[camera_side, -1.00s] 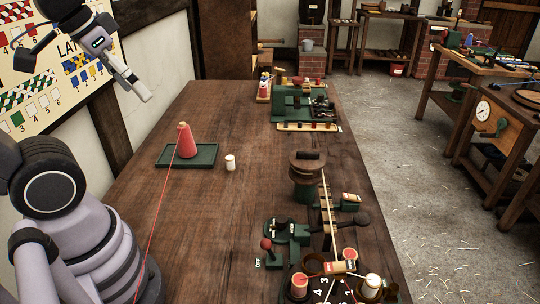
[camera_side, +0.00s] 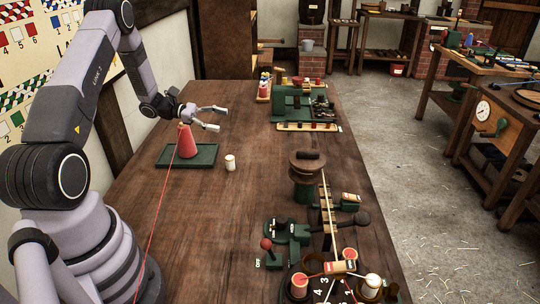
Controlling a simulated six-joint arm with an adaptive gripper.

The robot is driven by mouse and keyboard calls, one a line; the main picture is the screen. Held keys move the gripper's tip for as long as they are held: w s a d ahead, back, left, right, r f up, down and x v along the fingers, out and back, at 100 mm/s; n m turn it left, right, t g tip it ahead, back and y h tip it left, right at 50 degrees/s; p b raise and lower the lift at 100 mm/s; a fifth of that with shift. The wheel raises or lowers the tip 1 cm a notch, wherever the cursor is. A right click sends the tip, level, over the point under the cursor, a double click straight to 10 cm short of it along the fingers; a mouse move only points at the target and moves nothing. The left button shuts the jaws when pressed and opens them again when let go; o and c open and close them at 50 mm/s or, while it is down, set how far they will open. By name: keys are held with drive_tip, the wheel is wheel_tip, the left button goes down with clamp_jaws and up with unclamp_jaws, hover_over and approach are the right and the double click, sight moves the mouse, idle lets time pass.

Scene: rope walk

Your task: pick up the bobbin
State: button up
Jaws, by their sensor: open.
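A small white bobbin (camera_side: 230,162) stands upright on the wooden table, just right of the green tray. My gripper (camera_side: 222,118) is open and empty, above the table and a little beyond the bobbin in the picture, with its fingers pointing right. It is apart from the bobbin. More bobbins, red and white, sit on the numbered plate at the front right, among them a white-topped one (camera_side: 373,282); I cannot tell from the picture which one the task means.
A red cone of thread (camera_side: 187,142) stands on the green tray (camera_side: 207,160), its red thread running toward the front left. A green machine (camera_side: 290,103) stands at the back. A lever mechanism (camera_side: 287,232) and a dark wooden post (camera_side: 306,165) stand at the right. The table's left front is clear.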

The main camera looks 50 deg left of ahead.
drive_tip(key=s+a+f+n+t+y, duration=0.25)
drive_tip(key=a+f+n+t, duration=0.35)
drive_tip(key=f, duration=0.4)
approach(230, 157)
drive_tip(key=shift+w+d+r+n+g+y, duration=0.1)
drive_tip(key=shift+w+d+n+g+y, duration=0.05)
drive_tip(key=shift+w+d, duration=0.25)
drive_tip(key=shift+w+d+r+n+g+y, duration=0.1)
drive_tip(key=shift+w+d+r+n+g, duration=0.05)
drive_tip(key=shift+w+d, duration=0.3)
drive_tip(key=shift+w+f, duration=0.25)
drive_tip(key=shift+x, duration=3.55)
drive_tip(key=shift+r, duration=0.1)
drive_tip(key=c, duration=1.1)
